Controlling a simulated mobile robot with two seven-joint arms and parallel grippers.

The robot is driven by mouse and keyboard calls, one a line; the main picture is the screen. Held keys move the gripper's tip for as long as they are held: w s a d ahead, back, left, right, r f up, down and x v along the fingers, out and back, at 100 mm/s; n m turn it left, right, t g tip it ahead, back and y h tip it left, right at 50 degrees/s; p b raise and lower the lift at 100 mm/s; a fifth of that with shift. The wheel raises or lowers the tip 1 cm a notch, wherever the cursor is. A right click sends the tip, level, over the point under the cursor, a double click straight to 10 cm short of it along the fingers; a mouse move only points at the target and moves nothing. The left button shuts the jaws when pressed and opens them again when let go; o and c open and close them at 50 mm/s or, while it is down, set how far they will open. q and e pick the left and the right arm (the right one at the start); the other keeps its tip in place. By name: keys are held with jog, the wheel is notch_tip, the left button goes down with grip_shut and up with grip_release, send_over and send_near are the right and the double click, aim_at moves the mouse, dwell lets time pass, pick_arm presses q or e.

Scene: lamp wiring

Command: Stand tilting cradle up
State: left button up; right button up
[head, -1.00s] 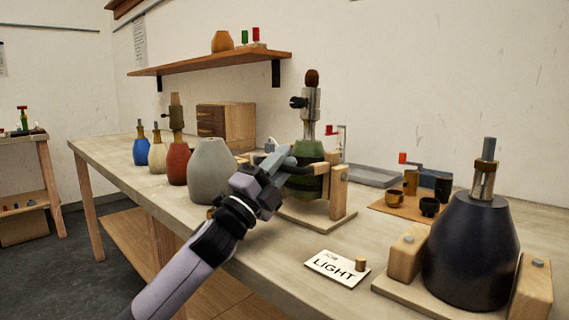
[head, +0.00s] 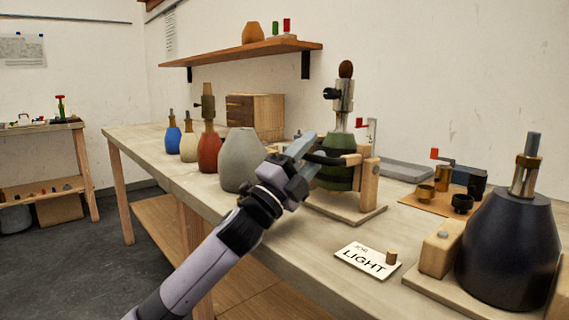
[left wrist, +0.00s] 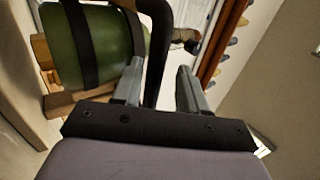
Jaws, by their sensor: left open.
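The tilting cradle (head: 369,184) is a wooden frame with posts on a flat base on the bench. It holds a green lamp body (head: 338,180) with dark bands, standing about upright in the head view. The lamp body also shows in the left wrist view (left wrist: 72,48). A black curved bar (left wrist: 157,40) rises between the fingers of my left gripper (left wrist: 158,78) in the left wrist view. My left gripper (head: 309,153) is open at the cradle's near left side, with the bar between its jaws; contact cannot be told. My right gripper is out of view.
A grey vase (head: 241,160) stands just left of my left gripper, with red, cream and blue lamps beyond. A dark lamp (head: 508,245) sits in a wooden holder at right. A LIGHT card (head: 366,261) lies in front. A shelf (head: 240,53) hangs above.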

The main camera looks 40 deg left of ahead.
pick_arm(q)
jog(key=v, duration=0.5)
jog(key=shift+b, duration=0.3)
jog(key=s+p, duration=0.1)
jog(key=s, duration=1.1)
jog(key=shift+a, duration=0.45)
jog(key=shift+r, duration=0.1)
